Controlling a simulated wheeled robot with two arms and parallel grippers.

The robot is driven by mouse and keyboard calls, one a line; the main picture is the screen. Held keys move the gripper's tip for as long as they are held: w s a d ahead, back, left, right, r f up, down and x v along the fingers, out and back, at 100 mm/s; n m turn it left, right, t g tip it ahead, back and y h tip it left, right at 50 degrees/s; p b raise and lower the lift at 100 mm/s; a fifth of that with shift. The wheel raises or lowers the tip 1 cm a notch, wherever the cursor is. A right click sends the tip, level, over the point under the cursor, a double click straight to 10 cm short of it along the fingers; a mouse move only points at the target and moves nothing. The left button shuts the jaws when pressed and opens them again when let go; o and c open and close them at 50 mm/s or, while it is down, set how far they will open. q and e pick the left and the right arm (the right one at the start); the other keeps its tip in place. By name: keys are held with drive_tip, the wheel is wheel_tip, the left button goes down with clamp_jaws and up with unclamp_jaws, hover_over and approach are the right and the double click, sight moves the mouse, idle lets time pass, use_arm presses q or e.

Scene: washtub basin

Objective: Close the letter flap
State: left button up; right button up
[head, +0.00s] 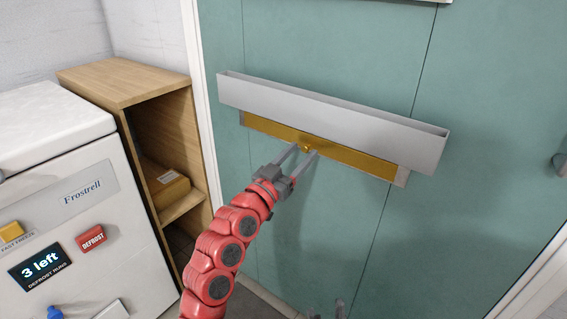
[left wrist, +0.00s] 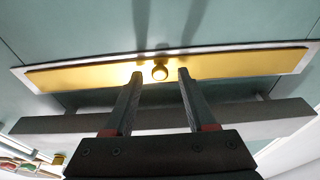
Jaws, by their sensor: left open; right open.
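The letter flap (head: 350,157) is a long gold plate with a round knob (head: 306,147), in a pale frame on the teal door. It lies just under a long grey trough-like piece (head: 330,117). The flap (left wrist: 90,74) and knob (left wrist: 160,72) also show in the left wrist view. How far the flap is tilted is hard to tell. My left gripper (head: 305,151) is open, its fingertips on either side of the knob, with gaps visible in the left wrist view (left wrist: 160,72). Two grey tips at the bottom edge appear to be my right gripper (head: 325,309), open and empty.
A white appliance (head: 60,190) with buttons and a display stands at left. A wooden shelf unit (head: 130,80) holding a box (head: 166,186) is beside the door. A door handle (head: 560,163) is at far right. The lower door (head: 400,250) is clear.

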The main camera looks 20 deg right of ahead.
use_arm(q)
drive_tip(key=p+v, duration=0.1)
drive_tip(key=v, duration=1.6)
drive_tip(key=shift+a+p, duration=0.15)
drive_tip(key=shift+p, duration=0.15)
